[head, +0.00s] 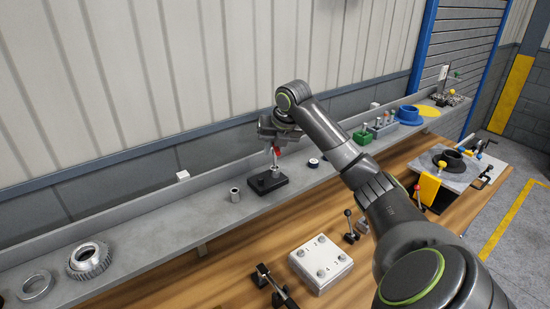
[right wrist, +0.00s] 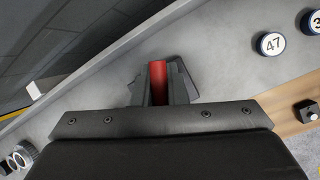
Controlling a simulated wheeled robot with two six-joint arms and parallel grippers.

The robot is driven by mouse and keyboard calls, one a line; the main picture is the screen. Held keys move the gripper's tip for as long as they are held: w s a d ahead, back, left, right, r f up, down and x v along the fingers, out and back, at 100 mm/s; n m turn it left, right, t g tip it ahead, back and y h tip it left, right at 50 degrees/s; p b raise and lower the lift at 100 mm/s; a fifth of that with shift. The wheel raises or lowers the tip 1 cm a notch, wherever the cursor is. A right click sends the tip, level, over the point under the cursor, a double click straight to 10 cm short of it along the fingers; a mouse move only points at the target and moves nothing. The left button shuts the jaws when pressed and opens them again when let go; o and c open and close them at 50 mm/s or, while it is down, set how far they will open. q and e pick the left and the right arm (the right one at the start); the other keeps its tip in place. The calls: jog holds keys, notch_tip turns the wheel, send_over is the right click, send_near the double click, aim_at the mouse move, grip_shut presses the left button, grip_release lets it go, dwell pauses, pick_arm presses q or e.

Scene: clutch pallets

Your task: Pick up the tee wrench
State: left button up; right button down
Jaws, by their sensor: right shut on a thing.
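My right gripper (head: 276,142) hangs over the grey shelf near the wall, fingers pointing down. It is shut on the tee wrench (head: 277,151), whose red part shows just under the fingers. In the right wrist view a red bar of the tee wrench (right wrist: 158,80) sits between the two dark fingers. A black block (head: 267,182) with a metal post stands on the shelf right below. I cannot tell whether the wrench still touches the block, as the gripper hides much of it. My left gripper is not in view.
A steel cylinder (head: 235,195) stands left of the block, and a small round disc (head: 313,163) lies right of it. A gear ring (head: 89,258) lies far left. A white plate (head: 321,262) lies on the wooden bench. A green rack (head: 383,128) stands right.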

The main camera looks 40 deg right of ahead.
jog(key=shift+r, duration=0.15)
jog(key=shift+r+b, duration=0.55)
jog(key=shift+r, duration=0.15)
notch_tip(320, 180, up, 7)
jog(key=shift+f+b, duration=0.1)
jog(key=shift+b, duration=1.15)
jog(key=shift+r, duration=0.75)
